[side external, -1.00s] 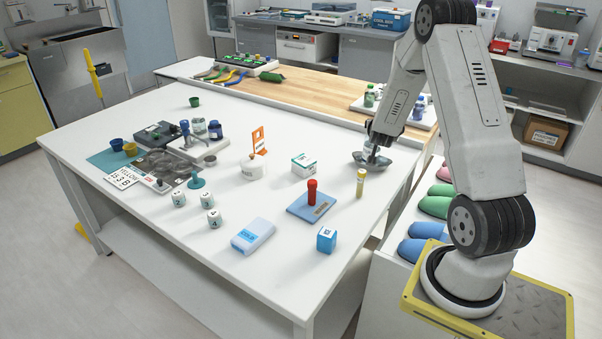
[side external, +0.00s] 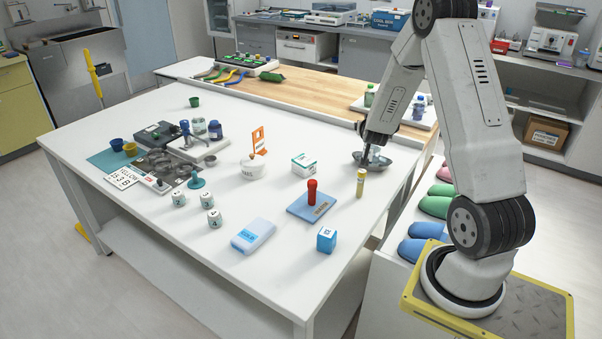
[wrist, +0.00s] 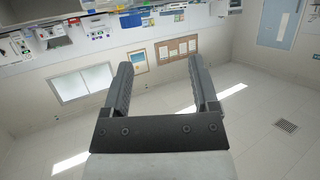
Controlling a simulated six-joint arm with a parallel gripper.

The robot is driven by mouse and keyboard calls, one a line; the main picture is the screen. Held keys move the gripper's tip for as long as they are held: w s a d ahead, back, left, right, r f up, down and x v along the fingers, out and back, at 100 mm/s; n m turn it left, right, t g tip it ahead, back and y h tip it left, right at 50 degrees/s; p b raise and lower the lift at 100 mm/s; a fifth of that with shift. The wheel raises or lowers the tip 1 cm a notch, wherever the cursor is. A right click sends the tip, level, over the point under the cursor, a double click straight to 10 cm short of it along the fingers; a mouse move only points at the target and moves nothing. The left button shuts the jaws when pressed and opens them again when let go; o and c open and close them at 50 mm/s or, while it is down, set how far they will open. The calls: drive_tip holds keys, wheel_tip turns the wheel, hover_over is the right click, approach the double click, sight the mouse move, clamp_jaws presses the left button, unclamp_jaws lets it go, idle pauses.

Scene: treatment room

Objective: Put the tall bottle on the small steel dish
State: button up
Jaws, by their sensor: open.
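My gripper (side external: 369,155) is at the steel dish on the right of the white table in the side view. It overlaps the dish in the picture, and I cannot tell whether it touches. In the wrist view my gripper (wrist: 160,64) has its two fingers apart with nothing between them. The small steel dish (side external: 384,163) is shallow and partly hidden by the gripper. I cannot tell for sure which bottle is the tall one. A green bottle (side external: 368,96) stands upright on a white tray behind the gripper. A blue-capped bottle (side external: 419,108) stands there too, beside my arm.
A yellow vial (side external: 360,184) stands just in front of the dish. A blue plate with a red peg (side external: 312,191), a white-green box (side external: 304,165) and a blue cube (side external: 326,240) are nearby.

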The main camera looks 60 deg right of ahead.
drive_tip(key=w+a+n+t+y, duration=0.1)
drive_tip(key=w+a+n+y, duration=0.25)
drive_tip(key=a, duration=0.75)
drive_tip(key=w+a+n+y, duration=0.2)
drive_tip(key=a+n+y, duration=0.15)
drive_tip(key=a, duration=0.75)
drive_tip(key=s+a+n+g+y, duration=0.2)
drive_tip(key=s+a, duration=0.4)
drive_tip(key=a, duration=0.3)
drive_tip(key=s+a+n+g+y, duration=0.3)
drive_tip(key=s+a, duration=0.4)
drive_tip(key=a, duration=0.2)
drive_tip(key=shift+a+f, duration=0.15)
drive_tip(key=shift+a, duration=0.15)
